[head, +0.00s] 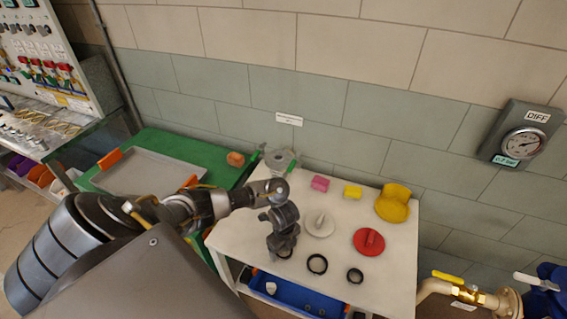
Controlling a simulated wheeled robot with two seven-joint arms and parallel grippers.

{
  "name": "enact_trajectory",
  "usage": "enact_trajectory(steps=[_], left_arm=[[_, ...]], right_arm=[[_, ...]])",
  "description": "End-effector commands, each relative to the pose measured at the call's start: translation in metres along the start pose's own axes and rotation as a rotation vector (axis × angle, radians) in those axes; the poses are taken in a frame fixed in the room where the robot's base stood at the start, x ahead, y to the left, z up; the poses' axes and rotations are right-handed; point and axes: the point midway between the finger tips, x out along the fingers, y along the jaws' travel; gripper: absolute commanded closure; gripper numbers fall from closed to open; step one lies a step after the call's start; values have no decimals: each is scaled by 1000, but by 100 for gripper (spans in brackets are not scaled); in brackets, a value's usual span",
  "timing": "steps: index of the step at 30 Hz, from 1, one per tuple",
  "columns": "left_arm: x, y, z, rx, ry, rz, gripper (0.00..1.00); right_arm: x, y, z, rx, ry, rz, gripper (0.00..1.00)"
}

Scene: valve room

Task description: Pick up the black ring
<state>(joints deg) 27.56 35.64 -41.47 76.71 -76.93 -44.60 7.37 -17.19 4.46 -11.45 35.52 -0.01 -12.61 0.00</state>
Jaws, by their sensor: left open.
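Three black rings lie on the white table (395,290). A larger black ring (317,272) lies near the middle of the front part. A smaller black ring (355,282) lies to its right. Another dark ring (291,256) is at the left, partly hidden by my left gripper. My left gripper (282,249) points down over that left ring, with its jaws open. I cannot tell whether the fingers touch the ring or the table. My right gripper is not in view.
A white knobbed disc (320,230), a red disc (369,243), a yellow part (393,206), pink (320,184) and yellow blocks (352,191) stand behind the rings. A blue bin (295,299) is below the table. Valves (470,293) are at the right. The table's front right is clear.

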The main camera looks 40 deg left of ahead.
Motion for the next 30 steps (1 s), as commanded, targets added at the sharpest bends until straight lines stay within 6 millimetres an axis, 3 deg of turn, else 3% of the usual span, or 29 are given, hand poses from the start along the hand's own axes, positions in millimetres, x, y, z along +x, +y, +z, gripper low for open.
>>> enact_trajectory(steps=[6, 17, 25, 30], left_arm=[[0, 0, 0, 0, 0, 0, 23], [0, 0, 0, 0, 0, 0, 69], [-2, 0, 0, 0, 0, -1, 69], [-15, -1, 0, 2, 0, -3, 69]], right_arm=[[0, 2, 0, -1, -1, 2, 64], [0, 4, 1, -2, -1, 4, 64], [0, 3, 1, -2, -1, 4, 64], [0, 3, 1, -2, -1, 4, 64]])
